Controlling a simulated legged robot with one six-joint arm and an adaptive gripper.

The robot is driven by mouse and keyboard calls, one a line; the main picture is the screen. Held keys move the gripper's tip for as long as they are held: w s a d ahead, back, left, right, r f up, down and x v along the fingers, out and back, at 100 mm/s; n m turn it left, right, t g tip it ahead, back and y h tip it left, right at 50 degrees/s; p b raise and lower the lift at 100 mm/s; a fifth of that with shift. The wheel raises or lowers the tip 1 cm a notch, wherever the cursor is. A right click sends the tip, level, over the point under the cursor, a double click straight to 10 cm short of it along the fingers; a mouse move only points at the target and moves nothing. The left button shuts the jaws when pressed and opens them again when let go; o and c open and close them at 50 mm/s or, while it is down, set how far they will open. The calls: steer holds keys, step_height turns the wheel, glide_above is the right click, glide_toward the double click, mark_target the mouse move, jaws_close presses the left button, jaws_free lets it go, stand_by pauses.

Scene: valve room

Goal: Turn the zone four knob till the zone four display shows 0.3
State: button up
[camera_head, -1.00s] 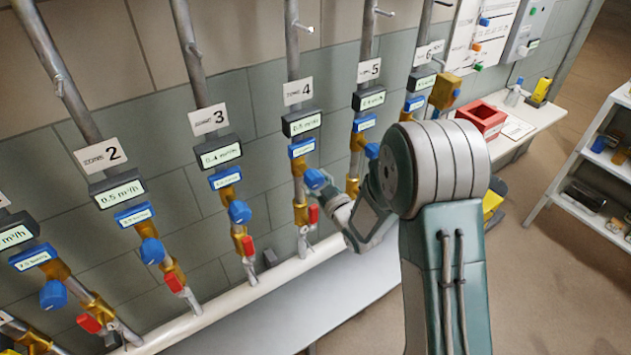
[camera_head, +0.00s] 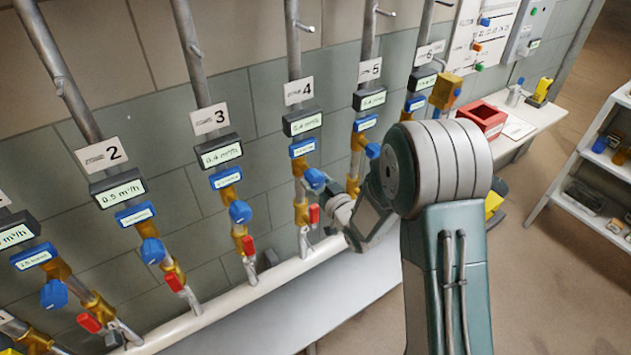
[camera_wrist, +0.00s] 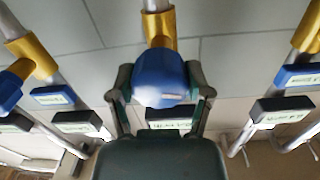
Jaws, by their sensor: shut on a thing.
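The zone four knob (camera_head: 315,179) is blue and sits on a brass valve below the sign numbered 4 (camera_head: 298,91). The zone four display (camera_head: 302,123) is a dark box above it; its small digits appear to read 0.4 m³/h. A blue-framed label (camera_head: 302,148) sits between display and knob. My gripper (camera_head: 322,190) reaches the knob from the right, its fingers small and partly hidden there. In the wrist view, the blue knob (camera_wrist: 160,78) lies between the two fingers of my gripper (camera_wrist: 161,92), which is shut on it. The knob partly covers what lies behind it.
Similar pipes with blue knobs stand on both sides, zone three (camera_head: 240,212) on the left and zone five (camera_head: 372,150) on the right. A red lever (camera_head: 314,214) sits just below the zone four knob. A red bin (camera_head: 484,118) is on the white table at right.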

steer(key=o, duration=1.1)
steer(key=shift+w, duration=0.1)
steer(key=shift+o, duration=0.2)
steer(key=v, duration=1.2)
steer(key=shift+a, duration=0.1)
